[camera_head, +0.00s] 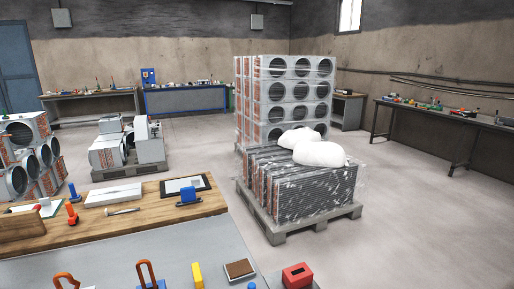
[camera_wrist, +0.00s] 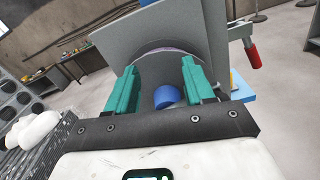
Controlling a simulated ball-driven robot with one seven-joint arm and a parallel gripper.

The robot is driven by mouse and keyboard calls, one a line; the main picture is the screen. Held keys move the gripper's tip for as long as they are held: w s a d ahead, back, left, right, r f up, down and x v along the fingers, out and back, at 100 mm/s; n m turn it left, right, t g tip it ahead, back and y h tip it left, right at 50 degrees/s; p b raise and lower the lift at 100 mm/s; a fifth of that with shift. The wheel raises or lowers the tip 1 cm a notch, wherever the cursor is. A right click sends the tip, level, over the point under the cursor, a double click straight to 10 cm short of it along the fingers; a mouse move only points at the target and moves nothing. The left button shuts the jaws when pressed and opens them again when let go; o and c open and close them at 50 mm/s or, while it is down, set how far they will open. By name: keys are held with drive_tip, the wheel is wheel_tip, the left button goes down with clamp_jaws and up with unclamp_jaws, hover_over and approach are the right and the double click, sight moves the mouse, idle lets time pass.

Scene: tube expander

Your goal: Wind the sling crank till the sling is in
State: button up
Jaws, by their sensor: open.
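My gripper (camera_wrist: 158,78) shows in the wrist view with its two green fingers apart. Nothing is held between them. A blue round piece (camera_wrist: 166,97) shows low between the fingers, in front of a grey curved body; I cannot tell how far it is from the fingers. A large grey plate (camera_wrist: 185,35) stands beyond the fingertips. A red handle (camera_wrist: 252,54) on a grey bar is at the upper right of that view, beside the plate; it may be the crank, but I cannot tell. No sling can be made out. The head view does not show my gripper.
In the head view, a wooden bench (camera_head: 150,212) with tools is at the near left, beside a grey surface (camera_head: 150,260). A pallet of wrapped finned units (camera_head: 300,185) stands mid-floor, with stacked ducts (camera_head: 285,95) behind. The floor (camera_head: 420,230) at right is clear.

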drive_tip(key=shift+a, duration=0.1)
drive_tip(key=p+v, duration=0.3)
drive_tip(key=v, duration=0.4)
idle(0.4)
drive_tip(key=shift+f, duration=0.1)
drive_tip(key=a+f+m+y, duration=0.5)
drive_tip(key=a+f, duration=0.2)
drive_tip(key=f, duration=0.4)
drive_tip(key=a+f+m+y, duration=0.4)
drive_tip(key=a+f+m, duration=0.15)
drive_tip(key=f, duration=0.55)
drive_tip(key=s+a+f+m+g+y, duration=0.6)
drive_tip(key=s+a+f+m, duration=0.4)
drive_tip(key=a+f, duration=0.5)
drive_tip(key=s+a+y, duration=0.1)
drive_tip(key=s+a, duration=0.1)
drive_tip(key=shift+s+m+b, duration=0.35)
drive_tip(key=shift+b, duration=0.05)
